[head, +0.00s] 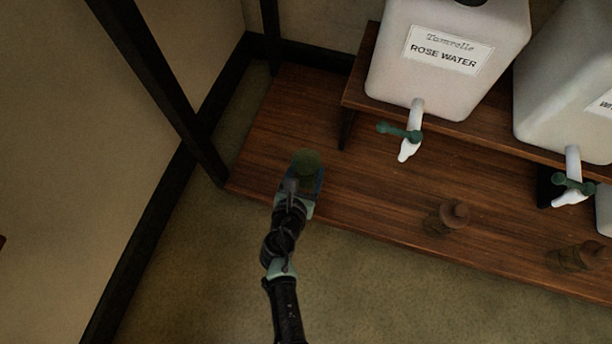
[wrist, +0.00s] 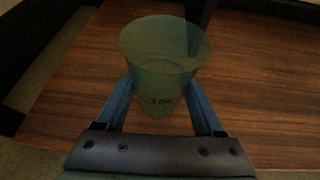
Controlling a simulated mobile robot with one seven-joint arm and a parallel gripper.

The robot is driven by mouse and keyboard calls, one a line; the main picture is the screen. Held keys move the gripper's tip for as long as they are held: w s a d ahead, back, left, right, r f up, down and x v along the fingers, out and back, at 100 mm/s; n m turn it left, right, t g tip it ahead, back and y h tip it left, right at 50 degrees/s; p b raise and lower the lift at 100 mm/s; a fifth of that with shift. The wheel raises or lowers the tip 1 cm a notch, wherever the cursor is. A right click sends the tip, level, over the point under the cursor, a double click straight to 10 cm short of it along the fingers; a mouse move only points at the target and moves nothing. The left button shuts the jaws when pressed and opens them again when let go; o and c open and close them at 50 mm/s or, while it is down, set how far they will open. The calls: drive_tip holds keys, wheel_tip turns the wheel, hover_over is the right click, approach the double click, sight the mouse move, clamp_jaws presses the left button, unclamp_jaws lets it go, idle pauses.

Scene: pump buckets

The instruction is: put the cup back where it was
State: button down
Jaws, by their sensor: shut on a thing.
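A translucent green cup (wrist: 160,62) stands upright between the two blue fingers of my gripper (wrist: 162,95) in the wrist view. The fingers are shut on its sides. In the head view the cup (head: 306,162) shows as a green round at the end of my arm, over the left part of the wooden shelf (head: 262,130). My gripper (head: 305,180) is just in front of it there. The cup's base is partly hidden by my gripper, and I cannot tell whether it touches the shelf.
A white "ROSE WATER" container (head: 440,85) with a green-handled tap (head: 410,135) stands on a raised board. A second white container (head: 570,95) with a tap (head: 573,185) is at right. A dark post (head: 165,95) rises at left.

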drive_tip(key=shift+f, duration=0.65)
drive_tip(key=shift+f, duration=0.15)
unclamp_jaws()
drive_tip(key=shift+s+r, duration=0.15)
drive_tip(key=shift+r, duration=0.15)
drive_tip(key=shift+p+v, duration=3.5)
drive_tip(key=shift+v, duration=2.35)
